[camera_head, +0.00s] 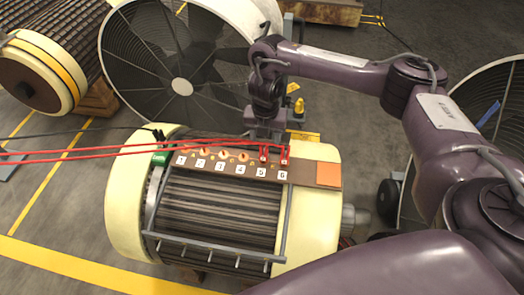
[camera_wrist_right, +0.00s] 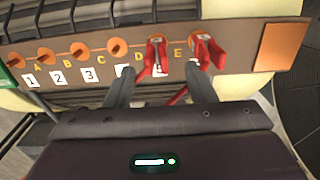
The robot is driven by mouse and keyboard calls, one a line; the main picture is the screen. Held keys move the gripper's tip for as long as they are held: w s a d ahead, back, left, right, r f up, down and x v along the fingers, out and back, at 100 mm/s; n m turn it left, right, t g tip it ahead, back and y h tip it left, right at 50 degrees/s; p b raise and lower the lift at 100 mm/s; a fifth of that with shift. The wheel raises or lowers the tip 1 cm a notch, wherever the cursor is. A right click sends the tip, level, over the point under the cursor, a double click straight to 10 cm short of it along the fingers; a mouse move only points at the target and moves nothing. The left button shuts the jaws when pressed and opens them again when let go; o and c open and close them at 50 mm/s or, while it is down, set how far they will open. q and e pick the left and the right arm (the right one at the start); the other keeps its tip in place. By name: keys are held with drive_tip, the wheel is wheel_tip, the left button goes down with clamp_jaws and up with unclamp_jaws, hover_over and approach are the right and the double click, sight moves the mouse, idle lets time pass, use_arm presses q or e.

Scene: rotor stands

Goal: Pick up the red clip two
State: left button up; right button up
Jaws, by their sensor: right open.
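Two red clips with red cables sit side by side on the brown terminal strip (camera_head: 225,172) of a cream rotor (camera_head: 125,215). One clip (camera_head: 264,153) is above label 5, the other (camera_head: 284,155) above label 6; I cannot tell which is clip two. In the wrist view the left clip (camera_wrist_right: 157,56) shows between my fingers and the right clip (camera_wrist_right: 206,50) just beyond the right finger. My right gripper (camera_wrist_right: 159,70) is open and empty, reaching in from behind the strip. My left gripper is not in view.
Copper terminals with labels 1 to 4 line the strip, with an orange square (camera_head: 328,174) at its right end. A black clip (camera_head: 158,135) stands near a green label. Red cables (camera_head: 80,155) run off left. A large fan (camera_head: 180,70) stands behind, another rotor (camera_head: 50,65) upper left.

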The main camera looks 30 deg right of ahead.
sight(264, 145)
drive_tip(key=shift+f, duration=0.8)
wheel_tip(264, 145, down, 3)
drive_tip(key=shift+w+a+b, duration=0.1)
drive_tip(key=shift+w+b, duration=0.05)
drive_tip(key=shift+b, duration=0.6)
drive_tip(key=shift+f, duration=0.35)
drive_tip(key=c, duration=0.8)
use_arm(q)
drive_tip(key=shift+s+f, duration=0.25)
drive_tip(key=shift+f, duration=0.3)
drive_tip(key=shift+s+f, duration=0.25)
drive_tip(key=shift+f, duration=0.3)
use_arm(e)
drive_tip(key=shift+w, duration=0.1)
clamp_jaws()
